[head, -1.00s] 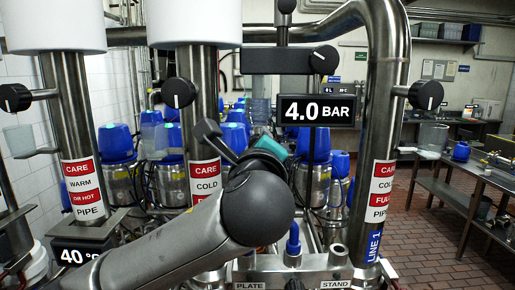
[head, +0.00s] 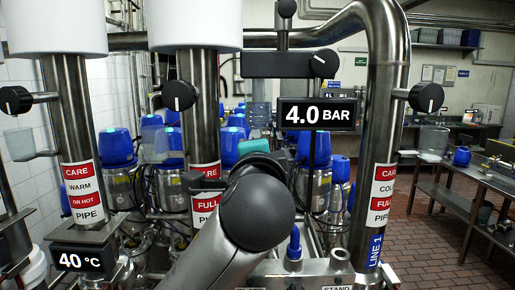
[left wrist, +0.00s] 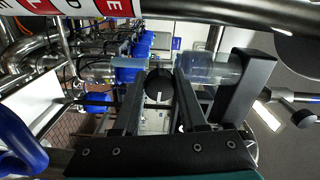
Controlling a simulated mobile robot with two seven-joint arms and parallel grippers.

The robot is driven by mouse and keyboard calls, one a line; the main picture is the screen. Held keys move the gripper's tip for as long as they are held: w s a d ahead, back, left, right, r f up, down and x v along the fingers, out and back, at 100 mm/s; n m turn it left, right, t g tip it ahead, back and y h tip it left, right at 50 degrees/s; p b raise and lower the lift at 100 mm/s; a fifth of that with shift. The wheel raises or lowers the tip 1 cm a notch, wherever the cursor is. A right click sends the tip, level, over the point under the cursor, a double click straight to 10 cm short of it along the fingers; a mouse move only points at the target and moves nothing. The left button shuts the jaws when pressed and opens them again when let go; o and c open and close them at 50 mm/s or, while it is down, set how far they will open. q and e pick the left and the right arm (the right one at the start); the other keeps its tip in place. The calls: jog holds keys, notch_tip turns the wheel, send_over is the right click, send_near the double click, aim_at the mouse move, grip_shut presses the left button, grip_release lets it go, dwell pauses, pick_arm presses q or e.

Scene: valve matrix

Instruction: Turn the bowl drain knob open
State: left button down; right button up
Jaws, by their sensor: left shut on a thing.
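My left gripper (left wrist: 159,82) has its two dark fingers on either side of a round black knob (left wrist: 158,86) with a white mark, and is shut on it. No label shows on that knob, so its name cannot be read. In the head view my left arm comes up from the bottom middle, and its big dark joint hides most of the gripper; a dark gripper part (head: 203,182) shows left of the joint. The held knob is hidden there. My right gripper is not in view.
Other black knobs stand at the left (head: 15,100), middle (head: 179,95), top (head: 325,63) and right (head: 426,97). Steel pipes (head: 382,130) rise on both sides. A 4.0 BAR display (head: 317,114) and a 40 °C display (head: 82,261) show. Blue-topped machines stand behind.

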pick_arm(q)
jog(key=shift+n, duration=0.5)
jog(key=shift+c, duration=2.3)
grip_release()
jog(key=s+b, duration=0.2)
jog(key=s, duration=1.3)
jog(key=shift+s, duration=0.15)
